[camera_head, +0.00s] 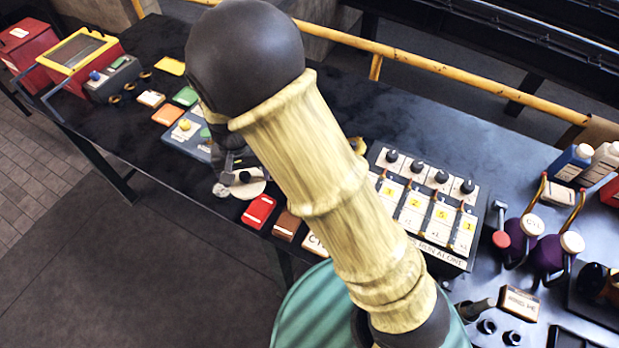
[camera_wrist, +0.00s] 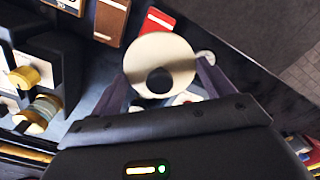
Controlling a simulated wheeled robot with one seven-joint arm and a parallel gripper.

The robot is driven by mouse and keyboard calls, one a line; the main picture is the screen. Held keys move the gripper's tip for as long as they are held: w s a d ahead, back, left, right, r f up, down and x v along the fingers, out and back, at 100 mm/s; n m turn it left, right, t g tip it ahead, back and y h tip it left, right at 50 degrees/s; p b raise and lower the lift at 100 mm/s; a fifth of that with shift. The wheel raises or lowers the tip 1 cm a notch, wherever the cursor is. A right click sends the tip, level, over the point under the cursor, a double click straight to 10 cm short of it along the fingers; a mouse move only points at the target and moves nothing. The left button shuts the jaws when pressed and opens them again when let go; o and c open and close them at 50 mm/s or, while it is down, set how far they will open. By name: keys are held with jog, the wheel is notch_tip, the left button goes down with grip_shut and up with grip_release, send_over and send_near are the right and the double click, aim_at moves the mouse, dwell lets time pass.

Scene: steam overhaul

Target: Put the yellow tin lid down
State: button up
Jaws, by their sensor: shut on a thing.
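A round, pale cream-yellow lid with a black knob (camera_wrist: 158,52) is between the two fingers of my gripper (camera_wrist: 163,84) in the wrist view. The fingers lie at its left and right sides, shut on it. In the head view the lid (camera_head: 250,189) shows near the table's front edge, left of the red block. My gripper (camera_head: 236,178) is partly hidden there behind my arm. I cannot tell whether the lid touches the table or is just above it.
A red block (camera_head: 258,211) and a brown block (camera_head: 287,224) lie beside the lid on the dark table (camera_head: 150,190). A numbered panel (camera_head: 440,218) stands right of my arm. The front edge is close.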

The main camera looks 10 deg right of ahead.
jog(key=shift+w+d, duration=0.1)
jog(key=shift+d, duration=0.1)
jog(key=w+d+f+m+b, duration=0.1)
jog(key=w+d+f+m, duration=0.1)
jog(key=w+d+m, duration=0.2)
jog(key=w+d+f+m+b, duration=0.2)
jog(key=w+d+m, duration=0.3)
jog(key=d, duration=0.6)
jog(key=shift+d+m, duration=0.25)
jog(key=shift+m, duration=0.15)
jog(key=shift+f, duration=0.25)
notch_tip(320, 180, down, 6)
jog(key=shift+w, duration=0.1)
